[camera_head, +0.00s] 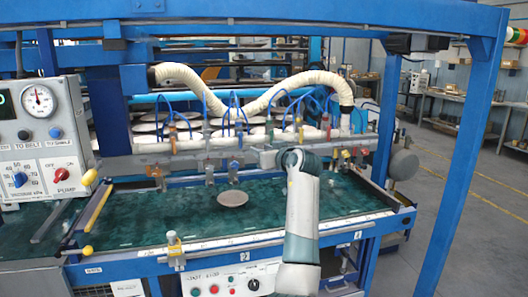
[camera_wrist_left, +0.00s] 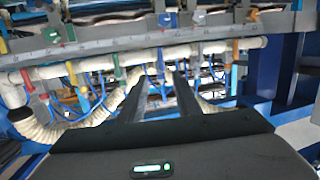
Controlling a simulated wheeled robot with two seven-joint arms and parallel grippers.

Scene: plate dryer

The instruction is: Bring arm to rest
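My left arm rises from the bottom of the head view, right of the middle, and bends at the top over the green belt (camera_head: 150,215). My left gripper is largely hidden there behind my own arm. In the left wrist view its two dark fingers stand apart, so the left gripper (camera_wrist_left: 159,82) is open. Nothing sits between the fingers; only hoses and a pipe show behind them. A round grey-brown plate (camera_head: 232,199) lies flat on the belt, left of my arm and apart from it. My right gripper is in neither view.
A blue frame (camera_head: 462,165) stands at the right. A control box (camera_head: 42,135) with a gauge is at the left. White hoses (camera_head: 300,82) and a pipe with coloured valves run behind the belt. A button panel (camera_head: 225,281) is on the front. Grey floor is clear at the right.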

